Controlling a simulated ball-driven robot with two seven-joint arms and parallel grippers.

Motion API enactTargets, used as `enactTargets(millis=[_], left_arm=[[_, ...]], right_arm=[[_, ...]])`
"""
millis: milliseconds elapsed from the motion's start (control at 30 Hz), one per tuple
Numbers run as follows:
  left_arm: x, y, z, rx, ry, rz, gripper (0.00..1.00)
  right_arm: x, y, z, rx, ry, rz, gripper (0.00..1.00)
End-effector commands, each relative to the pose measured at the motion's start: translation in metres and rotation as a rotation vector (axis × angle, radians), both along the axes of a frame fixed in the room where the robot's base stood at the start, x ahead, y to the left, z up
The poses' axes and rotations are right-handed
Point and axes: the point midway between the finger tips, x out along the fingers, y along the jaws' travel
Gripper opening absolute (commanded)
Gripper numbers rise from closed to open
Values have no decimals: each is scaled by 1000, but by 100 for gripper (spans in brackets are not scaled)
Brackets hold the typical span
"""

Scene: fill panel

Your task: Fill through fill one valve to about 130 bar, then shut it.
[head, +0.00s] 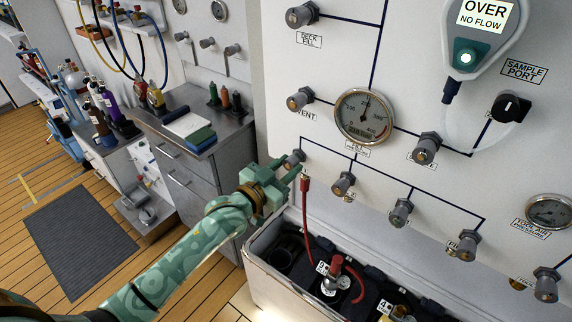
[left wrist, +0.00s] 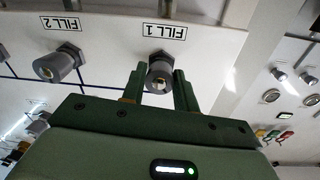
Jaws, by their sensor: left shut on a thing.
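The fill one valve (head: 293,159) is a grey knob at the left end of the lower row on the white panel. My left gripper (head: 297,170) is shut on it; in the left wrist view the fill one knob (left wrist: 160,75) sits between the two green fingers, under an upside-down FILL 1 label (left wrist: 163,31). The round pressure gauge (head: 364,117) is above right; its needle and small display are too small to read exactly. A tester (head: 484,30) at the top right shows OVER, NO FLOW. My right gripper is not in view.
The vent valve (head: 300,99) and deck fill valve (head: 302,15) are above. The fill two valve (head: 343,183) is close to the right. A red hose (head: 307,225) hangs below beside my gripper, over a bin (head: 262,275) of cylinders. A grey cabinet (head: 190,165) stands left.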

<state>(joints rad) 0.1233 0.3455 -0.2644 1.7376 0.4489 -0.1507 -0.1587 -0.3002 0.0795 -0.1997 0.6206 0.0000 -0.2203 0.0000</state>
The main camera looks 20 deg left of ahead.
Motion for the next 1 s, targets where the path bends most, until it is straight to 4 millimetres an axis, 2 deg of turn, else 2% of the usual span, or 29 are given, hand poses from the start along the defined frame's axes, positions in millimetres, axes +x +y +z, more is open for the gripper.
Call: enactTargets(millis=[33,200,533,567,600,633,867,1000], left_arm=[[-1,0,7,-41,17,-1,7],[-1,-1,5,-192,56,0,7],[-1,-1,0,-225,63,0,7],[-1,-1,0,-225,63,0,38],[-1,-1,0,-225,63,0,49],[-1,-1,0,-224,63,0,52],[-1,-1,0,-224,63,-1,52],[-8,2,0,-223,64,-1,52]], right_arm=[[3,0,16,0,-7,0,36],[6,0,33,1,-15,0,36],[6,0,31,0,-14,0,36],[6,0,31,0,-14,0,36],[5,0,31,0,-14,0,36],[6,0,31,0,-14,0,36],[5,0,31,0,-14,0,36],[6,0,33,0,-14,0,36]])
